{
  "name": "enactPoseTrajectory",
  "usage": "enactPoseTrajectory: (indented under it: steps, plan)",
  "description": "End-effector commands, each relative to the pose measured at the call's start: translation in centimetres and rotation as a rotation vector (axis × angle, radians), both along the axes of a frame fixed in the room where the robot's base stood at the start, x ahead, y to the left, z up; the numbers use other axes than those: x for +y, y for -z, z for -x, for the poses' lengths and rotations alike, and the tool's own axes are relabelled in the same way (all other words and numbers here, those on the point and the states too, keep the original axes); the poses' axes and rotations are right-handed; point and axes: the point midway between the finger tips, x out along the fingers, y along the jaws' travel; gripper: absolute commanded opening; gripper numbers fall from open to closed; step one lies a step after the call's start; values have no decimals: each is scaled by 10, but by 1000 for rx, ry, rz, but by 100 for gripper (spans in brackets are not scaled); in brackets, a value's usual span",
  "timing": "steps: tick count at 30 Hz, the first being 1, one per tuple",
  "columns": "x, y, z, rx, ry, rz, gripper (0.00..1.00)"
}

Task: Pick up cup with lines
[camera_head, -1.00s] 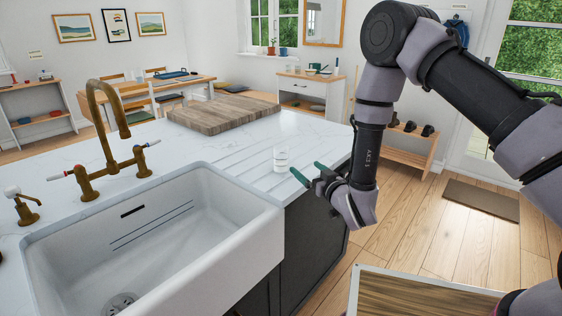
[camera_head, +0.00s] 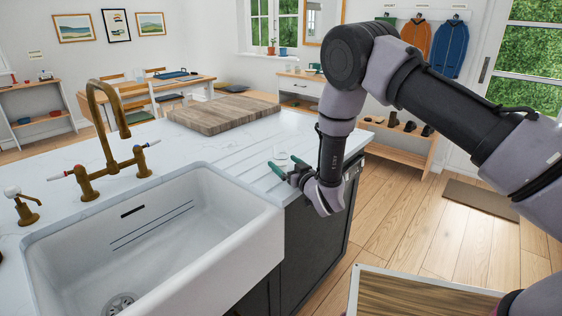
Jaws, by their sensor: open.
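A small clear or white cup (camera_head: 281,155) stands upright on the white counter, near its front right edge. Only its upper part shows; my gripper's fingers cover the lower part, and any lines on it are too small to make out. My gripper (camera_head: 287,165) is open, with its two green fingertips apart at the cup, pointing left and back. The cup appears in line with the gap between the fingers. I cannot tell whether it is between them or just behind, or whether either finger touches it.
A white sink (camera_head: 150,235) with a brass faucet (camera_head: 105,120) lies left of the cup. A wooden cutting board (camera_head: 222,113) lies on the counter behind it. Grooves run across the counter beside the cup. Open wooden floor lies to the right.

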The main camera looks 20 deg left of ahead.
Motion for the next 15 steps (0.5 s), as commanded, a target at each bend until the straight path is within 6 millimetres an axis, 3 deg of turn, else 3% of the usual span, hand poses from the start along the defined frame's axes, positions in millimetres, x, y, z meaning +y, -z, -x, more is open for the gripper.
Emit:
enactPoseTrajectory:
  steps: [7, 8, 15]
  plan:
    - [2, 0, -2, 1, 0, 0, 97]
    - [2, 0, -2, 1, 0, 0, 94]
    - [2, 0, -2, 1, 0, 0, 3]
